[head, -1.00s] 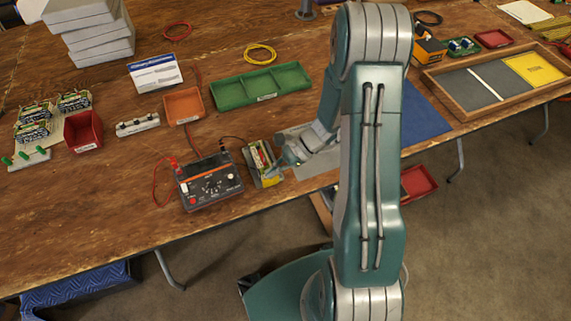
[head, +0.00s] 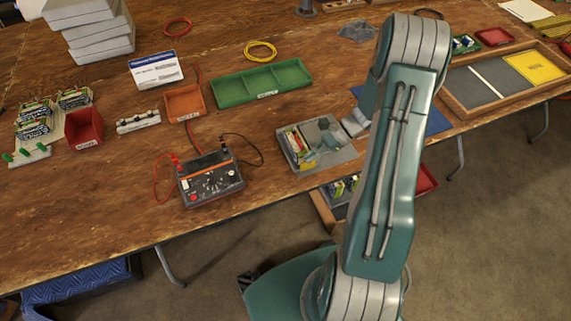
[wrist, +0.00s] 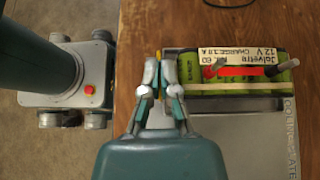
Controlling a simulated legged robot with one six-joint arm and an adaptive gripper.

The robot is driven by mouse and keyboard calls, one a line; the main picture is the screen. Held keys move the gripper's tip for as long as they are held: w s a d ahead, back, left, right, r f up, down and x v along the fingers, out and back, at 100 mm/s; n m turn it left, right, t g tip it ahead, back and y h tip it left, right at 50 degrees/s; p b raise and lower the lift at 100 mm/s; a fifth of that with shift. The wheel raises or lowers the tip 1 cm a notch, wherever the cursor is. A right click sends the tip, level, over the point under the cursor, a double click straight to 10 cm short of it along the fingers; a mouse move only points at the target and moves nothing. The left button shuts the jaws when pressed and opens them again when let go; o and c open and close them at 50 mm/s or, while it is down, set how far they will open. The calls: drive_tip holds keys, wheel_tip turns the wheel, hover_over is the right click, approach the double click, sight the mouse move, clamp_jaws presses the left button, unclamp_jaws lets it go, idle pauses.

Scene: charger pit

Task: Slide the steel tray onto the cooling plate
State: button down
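The grey cooling plate (head: 343,157) lies near the table's front edge; part of its lettering shows in the wrist view (wrist: 250,145). The steel tray (wrist: 225,103) carries a green battery pack (wrist: 235,76) with a white label, and they sit on the plate's left part. The pack also shows in the head view (head: 295,141). A yellow part (head: 311,163) shows at the tray's front end. My gripper (wrist: 160,70) is at that end, its fingers nearly together and seemingly pinching the tray. The exact contact is hard to see.
A charger (head: 209,183) with red and black leads stands just left of the plate. A green compartment tray (head: 262,85) and an orange bin (head: 185,103) lie behind. A blue mat (head: 437,122) is to the right. An open box (head: 328,213) sits below the table edge.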

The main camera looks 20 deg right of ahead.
drive_tip(key=d, duration=0.7)
drive_tip(key=shift+d+f, duration=0.2)
drive_tip(key=shift+f, duration=0.05)
